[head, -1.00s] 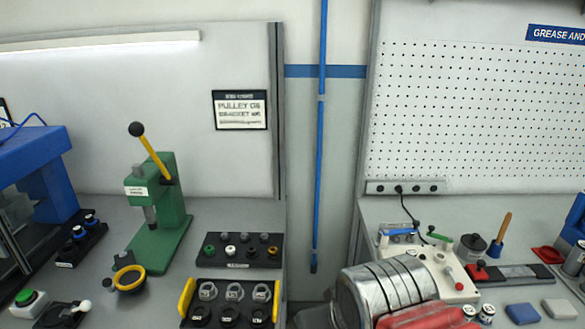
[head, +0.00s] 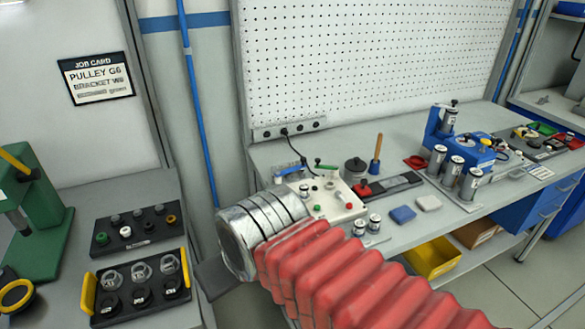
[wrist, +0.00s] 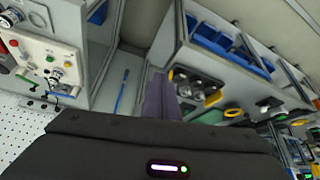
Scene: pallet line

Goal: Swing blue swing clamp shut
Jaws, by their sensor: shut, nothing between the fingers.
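The blue swing clamp (head: 290,171) shows as a small blue arm at the back left of a white fixture plate (head: 333,198) on the right-hand bench. A green clamp arm (head: 326,167) stands beside it. I cannot tell the blue arm's exact angle over the plate. My gripper (wrist: 160,98) is shut and empty. In the head view its dark tip (head: 213,277) is low and left of the fixture, apart from it, partly hidden by my wrist.
A black holder with yellow handles (head: 142,288) and a rack of knobs (head: 136,230) lie on the left bench near my gripper. A wooden-handled tool (head: 377,154) and small cylinders (head: 359,228) stand around the fixture. A gap separates the benches.

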